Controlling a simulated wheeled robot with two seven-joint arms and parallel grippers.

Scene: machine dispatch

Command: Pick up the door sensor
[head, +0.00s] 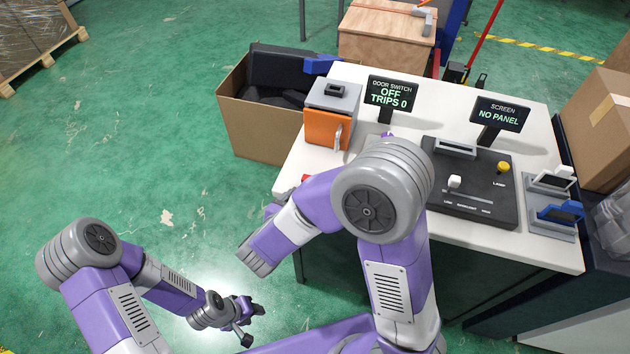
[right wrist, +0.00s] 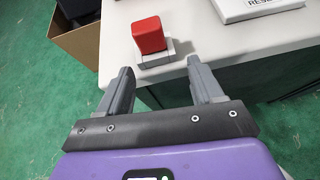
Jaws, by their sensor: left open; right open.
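No part is labelled as the door sensor, so I cannot tell for certain which one it is. A red block (right wrist: 149,34) sits on a small grey base (right wrist: 158,53) at the table's edge in the right wrist view. My right gripper (right wrist: 160,68) is open and empty, its fingers on either side of the near side of that base, apart from it. In the head view only a sliver of red (head: 305,178) shows beside my right arm. A dark small part (head: 335,90) lies on top of the orange-doored box (head: 327,130). My left gripper (head: 252,325) is open and empty, away from the table.
The white table (head: 362,76) holds a door switch display (head: 391,92) reading OFF, TRIPS 0, a screen display (head: 501,113) reading NO PANEL, a black control panel (head: 480,205) and a blue-framed part (head: 560,213). A cardboard box (head: 250,135) stands left. Green floor is open at left.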

